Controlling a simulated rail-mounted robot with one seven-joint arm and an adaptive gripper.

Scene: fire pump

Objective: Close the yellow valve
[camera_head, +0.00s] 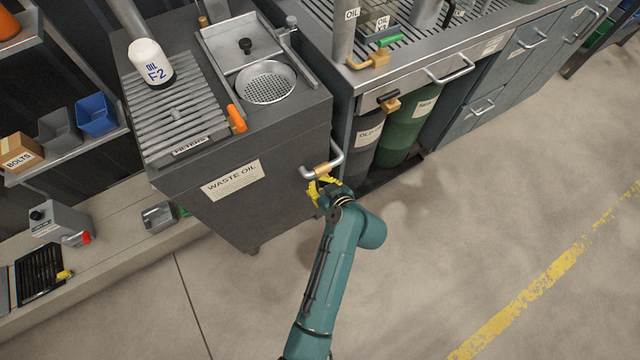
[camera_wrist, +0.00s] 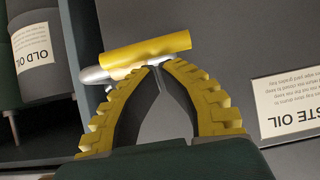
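The yellow valve handle (camera_head: 321,169) is on the front of the dark waste oil cabinet (camera_head: 235,215), beside a bent silver pipe (camera_head: 336,160). In the wrist view the handle (camera_wrist: 150,53) is a yellow cylinder lying nearly level, tilted slightly up to the right, with a rounded metal part at its left end. My gripper (camera_head: 322,182) is right at the handle, just in front of it. In the wrist view its yellow ribbed fingers (camera_wrist: 160,68) curve inward and their tips nearly meet at the handle's lower edge. The handle hides the very tips; I cannot tell whether they touch it.
A metal workbench (camera_head: 440,75) with a green drum (camera_head: 403,132) and a dark drum (camera_head: 364,140) beneath stands to the right. An orange handle (camera_head: 237,118) sticks out above the cabinet front. A low ledge (camera_head: 110,250) lies left. The floor at right is clear.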

